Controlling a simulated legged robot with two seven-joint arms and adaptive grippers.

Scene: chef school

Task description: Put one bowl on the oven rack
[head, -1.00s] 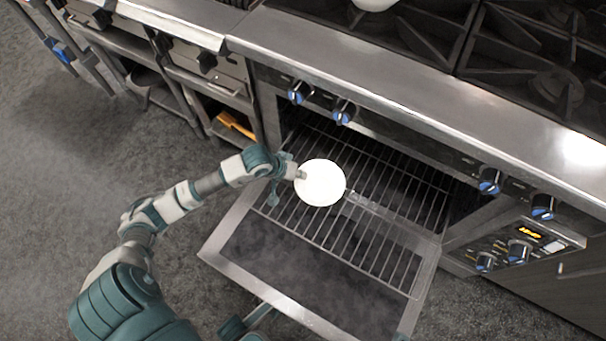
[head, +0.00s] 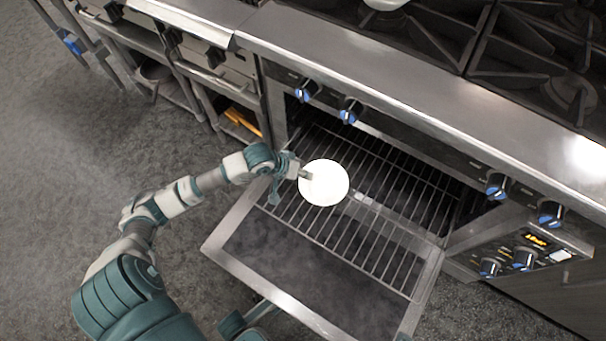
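A white bowl (head: 326,184) is in the head view, over the left part of the wire oven rack (head: 385,245). My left gripper (head: 303,175) is at the bowl's left rim and appears shut on it. I cannot tell whether the bowl touches the rack or hangs just above it. The rack reaches out of the oven opening above the lowered oven door (head: 300,275). My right gripper is not clearly in view; only a piece of my body shows at the bottom edge.
The steel front edge of the stove (head: 420,105) runs above the oven opening, with several blue-marked knobs (head: 350,110) below it. Another white object (head: 385,3) is at the top by the burners. Open shelves (head: 238,122) stand left. The right part of the rack is bare.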

